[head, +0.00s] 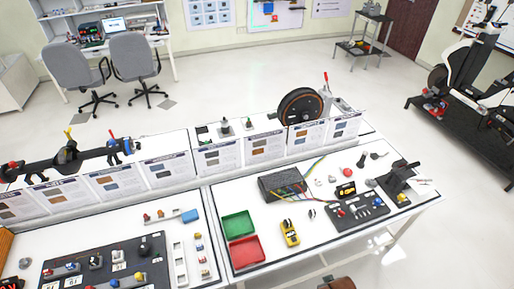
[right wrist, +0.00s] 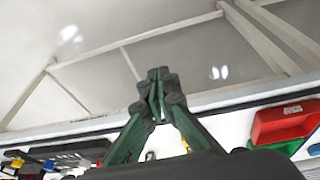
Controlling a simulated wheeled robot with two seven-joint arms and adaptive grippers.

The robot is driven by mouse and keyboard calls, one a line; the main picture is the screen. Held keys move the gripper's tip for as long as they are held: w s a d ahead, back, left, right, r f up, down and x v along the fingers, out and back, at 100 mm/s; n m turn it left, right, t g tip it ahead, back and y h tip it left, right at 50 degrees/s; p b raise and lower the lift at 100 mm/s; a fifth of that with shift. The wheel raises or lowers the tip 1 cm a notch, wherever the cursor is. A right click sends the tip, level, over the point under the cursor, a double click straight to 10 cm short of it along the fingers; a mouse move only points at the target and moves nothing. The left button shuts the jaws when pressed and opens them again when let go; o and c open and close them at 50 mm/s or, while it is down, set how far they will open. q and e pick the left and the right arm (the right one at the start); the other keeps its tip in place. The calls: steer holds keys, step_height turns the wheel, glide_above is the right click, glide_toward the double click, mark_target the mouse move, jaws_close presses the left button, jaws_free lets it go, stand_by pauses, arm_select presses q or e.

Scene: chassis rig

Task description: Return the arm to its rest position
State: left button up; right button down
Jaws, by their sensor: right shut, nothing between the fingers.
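My right gripper (right wrist: 159,82) is in the middle of the right wrist view, with its dark green fingers together and nothing between them. Its tips show against the pale floor and the table frame beyond the table's edge. My right arm's gripper cannot be made out in the head view. My left gripper is in neither view.
The right table (head: 223,198) holds a green tray (head: 238,224), a red tray (head: 246,251), a yellow multimeter (head: 290,233), a grey box with wires (head: 284,185) and a black board with parts (head: 357,212). The red tray also shows in the right wrist view (right wrist: 283,122).

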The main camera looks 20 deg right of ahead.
steer(key=s+a+f+g+b, duration=0.1)
steer(key=s+f+b, duration=0.2)
steer(key=f, duration=1)
steer(key=s+f+b, duration=0.2)
steer(key=f, duration=1.1)
steer(key=s+f+n+g+b, duration=0.1)
steer(key=s+f+b, duration=0.4)
steer(key=s+f, duration=1.3)
step_height(320, 180, down, 3)
steer(key=shift+s+r+y, duration=0.1)
steer(key=shift+s+y, duration=0.05)
steer(key=shift+y, duration=0.15)
